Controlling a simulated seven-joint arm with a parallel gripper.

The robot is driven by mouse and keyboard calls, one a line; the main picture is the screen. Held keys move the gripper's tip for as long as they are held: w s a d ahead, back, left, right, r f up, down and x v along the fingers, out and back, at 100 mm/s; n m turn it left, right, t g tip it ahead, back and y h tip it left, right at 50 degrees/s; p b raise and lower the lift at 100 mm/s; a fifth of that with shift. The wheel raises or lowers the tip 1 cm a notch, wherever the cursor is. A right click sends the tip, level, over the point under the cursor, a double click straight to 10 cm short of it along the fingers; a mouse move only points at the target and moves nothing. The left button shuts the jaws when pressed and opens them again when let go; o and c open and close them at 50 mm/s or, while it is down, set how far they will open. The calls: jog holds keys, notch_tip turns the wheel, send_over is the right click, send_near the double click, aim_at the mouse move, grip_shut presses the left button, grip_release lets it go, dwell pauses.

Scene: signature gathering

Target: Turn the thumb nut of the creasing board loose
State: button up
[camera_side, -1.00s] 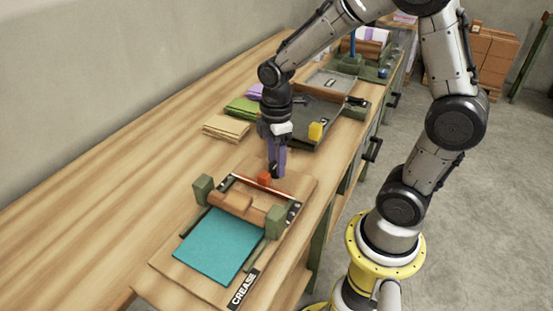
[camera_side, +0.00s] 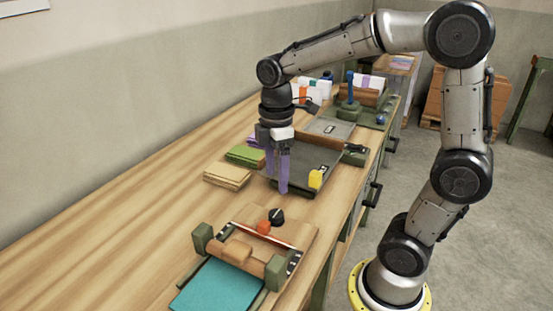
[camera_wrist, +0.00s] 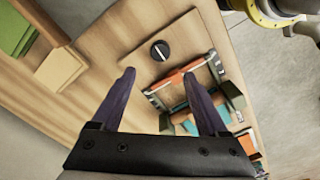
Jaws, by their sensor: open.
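The creasing board (camera_side: 307,233) is a wooden plate with green posts, a brown roller and a teal sheet (camera_side: 218,286). Its black thumb nut (camera_side: 277,216) sits at the far end, beside a small orange-red block (camera_side: 264,227). In the wrist view the nut (camera_wrist: 160,50) is a round black knob with a pale line across its top, slanted. How far it has turned I cannot tell. My gripper (camera_side: 277,186) is open and empty, above the nut and apart from it. In the wrist view the nut appears ahead of and between the two purple fingers (camera_wrist: 160,76).
A dark grey tray (camera_side: 300,172) with a yellow block (camera_side: 315,179) lies behind the board. Green sheets (camera_side: 246,154) and a tan stack (camera_side: 228,174) lie left of it. The left part of the bench (camera_side: 120,210) is clear.

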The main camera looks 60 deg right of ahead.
jog(key=shift+r, duration=1.75)
jog(key=s+a+r+t, duration=0.2)
jog(key=s+r+t, duration=0.15)
jog(key=s, duration=0.25)
jog(key=s+a+f+m+t, duration=0.1)
jog(key=s+f+m, duration=0.3)
jog(key=m, duration=0.6)
jog(key=s+t, duration=0.1)
jog(key=s, duration=0.1)
jog(key=shift+s+a, duration=0.25)
jog(key=shift+s, duration=0.05)
